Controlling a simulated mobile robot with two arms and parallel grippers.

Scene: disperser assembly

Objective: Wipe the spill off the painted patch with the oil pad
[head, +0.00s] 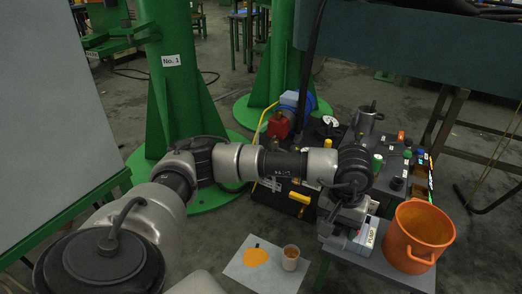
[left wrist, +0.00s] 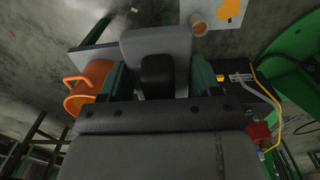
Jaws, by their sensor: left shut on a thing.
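My left gripper (head: 352,218) is above the corner of a small grey table. It is shut on the oil pad, a grey slab (left wrist: 152,42) with a black block between the green fingers in the left wrist view. In the head view the pad is mostly hidden by the gripper. The painted patch (head: 236,272) is a pale sheet-like area on the floor, to the left of the gripper. An orange-yellow spill (head: 256,257) lies on it, and it also shows in the left wrist view (left wrist: 229,10). My right gripper is not in view.
A beige cup (head: 291,257) stands on the patch beside the spill. An orange pot (head: 418,237) stands on the small table (head: 392,277), right of the gripper. Behind are a cluttered bench with bottles and a green column (head: 175,90). Floor left of the patch looks clear.

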